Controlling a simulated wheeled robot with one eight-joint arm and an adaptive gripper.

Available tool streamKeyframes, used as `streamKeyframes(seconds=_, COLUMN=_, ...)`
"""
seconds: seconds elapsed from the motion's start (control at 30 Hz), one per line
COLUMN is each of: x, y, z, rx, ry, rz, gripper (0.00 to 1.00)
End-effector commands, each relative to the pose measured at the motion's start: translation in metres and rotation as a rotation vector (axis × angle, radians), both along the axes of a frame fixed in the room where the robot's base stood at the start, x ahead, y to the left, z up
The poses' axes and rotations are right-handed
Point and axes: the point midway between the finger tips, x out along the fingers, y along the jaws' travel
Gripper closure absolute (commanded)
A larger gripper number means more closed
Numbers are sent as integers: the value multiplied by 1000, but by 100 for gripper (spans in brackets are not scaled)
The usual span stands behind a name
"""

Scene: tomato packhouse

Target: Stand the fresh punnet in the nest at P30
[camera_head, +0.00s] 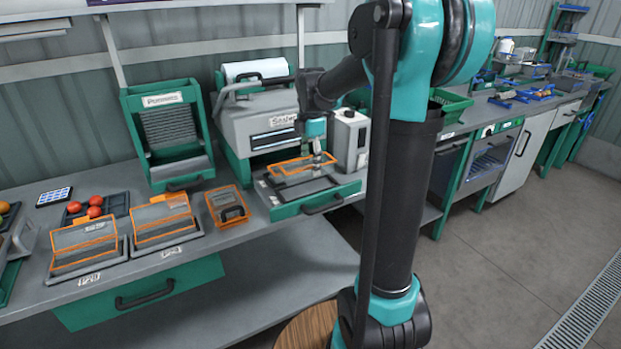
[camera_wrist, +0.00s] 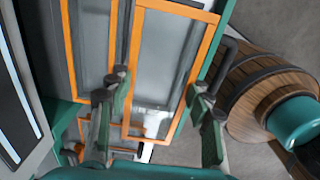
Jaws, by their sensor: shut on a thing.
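A clear, orange-rimmed punnet (camera_head: 290,168) is at my gripper (camera_head: 318,156), over the pulled-out sealer drawer (camera_head: 288,212). In the wrist view its orange-rimmed frame (camera_wrist: 201,62) lies between the two fingers of my gripper (camera_wrist: 163,108), which are shut on it. A second orange-rimmed frame (camera_wrist: 113,50) lies alongside it; I cannot tell whether it is part of the same punnet. Two open punnets stand in grey nests on the bench, one at left (camera_head: 86,243) and one nearer the sealer (camera_head: 163,219). Their front labels are too small to read surely.
The sealer (camera_head: 262,125) stands behind the drawer. A green punnet dispenser (camera_head: 132,108) stands to its left. A small orange container (camera_head: 228,206) sits between the nests and the drawer. Red tomatoes (camera_head: 95,206) lie in a dark tray behind the nests.

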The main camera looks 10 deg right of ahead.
Motion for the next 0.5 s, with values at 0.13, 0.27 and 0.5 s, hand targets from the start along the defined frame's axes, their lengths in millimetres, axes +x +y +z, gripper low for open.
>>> streamKeyframes(seconds=0.13, x=0, y=0, z=-16, rx=0, ry=0, rz=0, gripper=66)
streamKeyframes(seconds=0.27, x=0, y=0, z=-26, rx=0, ry=0, rz=0, gripper=66)
streamKeyframes(seconds=0.5, x=0, y=0, z=-54, rx=0, ry=0, rz=0, gripper=66)
